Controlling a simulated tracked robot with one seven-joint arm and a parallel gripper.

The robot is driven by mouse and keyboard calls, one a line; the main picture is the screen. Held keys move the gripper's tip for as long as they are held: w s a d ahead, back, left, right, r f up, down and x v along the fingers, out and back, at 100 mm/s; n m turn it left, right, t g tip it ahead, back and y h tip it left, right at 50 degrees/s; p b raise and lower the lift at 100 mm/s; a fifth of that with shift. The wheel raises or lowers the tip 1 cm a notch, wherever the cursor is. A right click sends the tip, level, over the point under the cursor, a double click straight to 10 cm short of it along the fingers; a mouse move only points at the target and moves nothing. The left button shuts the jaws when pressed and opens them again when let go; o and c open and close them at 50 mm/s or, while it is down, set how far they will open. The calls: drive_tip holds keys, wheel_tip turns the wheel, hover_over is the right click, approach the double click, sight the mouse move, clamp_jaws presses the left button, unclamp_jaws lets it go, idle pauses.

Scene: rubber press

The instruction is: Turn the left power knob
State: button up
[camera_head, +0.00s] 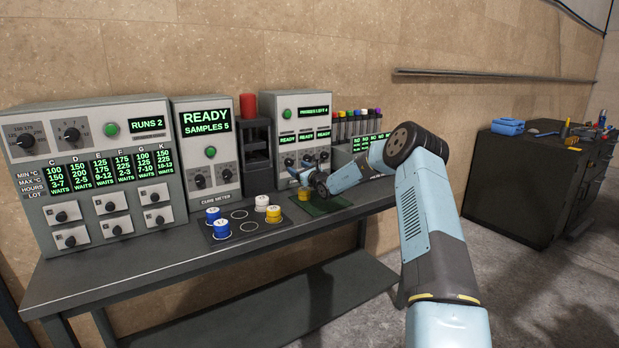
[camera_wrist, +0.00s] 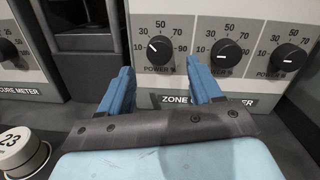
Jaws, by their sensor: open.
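My gripper (camera_wrist: 160,76) is open and empty. In the wrist view its two blue fingers point at the panel, with the left power knob showing in the gap between them and no visible contact.
The middle knob (camera_wrist: 226,54) is close to my right finger; the right knob (camera_wrist: 290,58) is further off. A green mat (camera_head: 328,206) with a yellow-topped sample (camera_head: 304,194) lies below my gripper. A dark tray (camera_head: 251,240) of samples is to the left.

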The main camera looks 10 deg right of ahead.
drive_tip(key=v, duration=0.9)
drive_tip(key=shift+a, duration=0.1)
idle(1.8)
